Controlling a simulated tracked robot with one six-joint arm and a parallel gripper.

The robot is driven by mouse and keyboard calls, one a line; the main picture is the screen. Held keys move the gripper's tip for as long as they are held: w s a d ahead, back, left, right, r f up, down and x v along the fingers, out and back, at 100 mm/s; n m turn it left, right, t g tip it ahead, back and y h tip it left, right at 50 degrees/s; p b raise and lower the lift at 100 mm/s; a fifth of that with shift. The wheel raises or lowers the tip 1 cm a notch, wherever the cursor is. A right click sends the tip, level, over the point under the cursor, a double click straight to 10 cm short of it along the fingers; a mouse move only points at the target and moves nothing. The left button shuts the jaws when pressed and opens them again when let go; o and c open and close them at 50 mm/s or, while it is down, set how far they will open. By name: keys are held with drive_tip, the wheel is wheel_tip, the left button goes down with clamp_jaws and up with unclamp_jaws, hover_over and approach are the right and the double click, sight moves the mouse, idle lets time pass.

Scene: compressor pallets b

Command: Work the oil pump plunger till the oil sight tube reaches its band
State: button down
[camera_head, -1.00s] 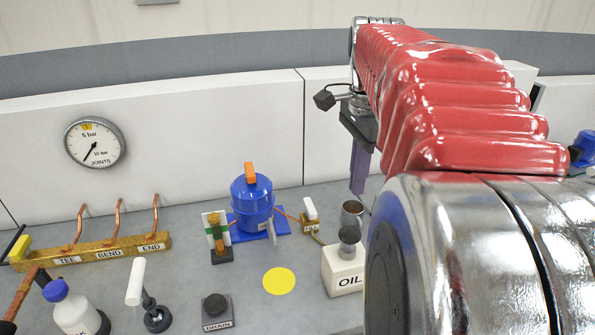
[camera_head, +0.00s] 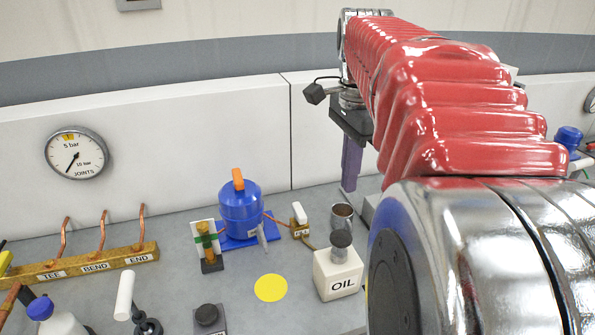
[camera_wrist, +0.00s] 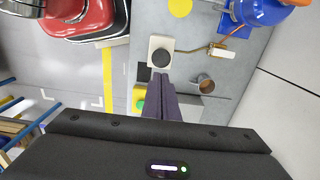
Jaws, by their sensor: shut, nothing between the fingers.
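The oil pump is a white box marked OIL (camera_head: 337,277) with a dark round plunger knob (camera_head: 341,240) on top, standing up. In the wrist view the knob (camera_wrist: 161,58) lies just beyond my fingertips. What seems to be the oil sight tube (camera_head: 206,243) is an amber column before a white card with a green band, left of the blue compressor (camera_head: 240,208); its level is too small to read. My gripper (camera_head: 349,180) has purple fingers, shut and empty, pointing down behind the pump; they also show in the wrist view (camera_wrist: 162,84).
A metal cup (camera_head: 342,214) stands behind the pump, near my fingers. A yellow disc (camera_head: 271,288) marks bare bench. A DRAIN button (camera_head: 207,314) and brass manifold (camera_head: 75,267) lie left. My arm hides the right side.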

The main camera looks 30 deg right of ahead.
sight(343, 236)
wheel_tip(343, 236, down, 13)
idle(0.6)
